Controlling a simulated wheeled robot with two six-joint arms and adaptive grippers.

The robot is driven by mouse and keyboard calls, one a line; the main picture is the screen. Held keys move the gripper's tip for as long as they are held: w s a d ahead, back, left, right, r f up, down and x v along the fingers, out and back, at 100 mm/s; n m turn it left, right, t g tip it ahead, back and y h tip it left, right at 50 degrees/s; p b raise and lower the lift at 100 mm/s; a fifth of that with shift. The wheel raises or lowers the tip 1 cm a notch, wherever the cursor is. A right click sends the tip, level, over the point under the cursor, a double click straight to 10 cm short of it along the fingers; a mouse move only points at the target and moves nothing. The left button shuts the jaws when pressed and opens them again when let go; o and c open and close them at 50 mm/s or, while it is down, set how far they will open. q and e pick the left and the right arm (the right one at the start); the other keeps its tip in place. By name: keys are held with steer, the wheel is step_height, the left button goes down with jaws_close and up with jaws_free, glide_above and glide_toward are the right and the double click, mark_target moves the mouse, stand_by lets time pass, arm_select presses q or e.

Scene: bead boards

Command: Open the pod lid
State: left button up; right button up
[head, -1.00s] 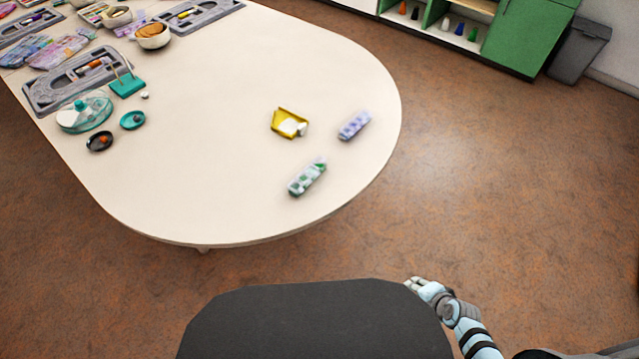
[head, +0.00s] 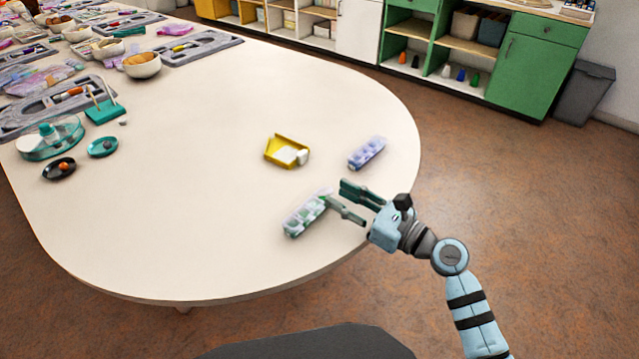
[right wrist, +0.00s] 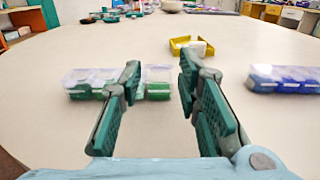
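A clear bead pod with green contents (head: 302,217) lies near the table's rounded end; its lid looks closed. It also shows in the right wrist view (right wrist: 86,83), partly hidden behind a finger. A second pod with blue-purple contents (head: 367,153) lies farther back to the right, and shows in the right wrist view (right wrist: 284,80) at the right edge. My right gripper (head: 335,193) is open and empty, its fingers beside the green pod's right end in the head view. In the right wrist view the fingers (right wrist: 159,67) stand apart. My left gripper is out of view.
A yellow tray (head: 273,158) with a white item lies beyond the green pod. Grey trays, bowls (head: 142,66), small dishes (head: 103,147) and a round clear container (head: 48,140) crowd the table's left side. The middle of the table (head: 210,180) is clear.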

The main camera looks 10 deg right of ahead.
steer(key=shift+w+a, duration=0.4)
steer(key=shift+w, duration=0.1)
steer(key=shift+s, duration=0.1)
steer(key=shift+c, duration=0.9)
jaws_close()
steer(key=shift+o, duration=0.9)
jaws_free()
steer(key=v, duration=1.2)
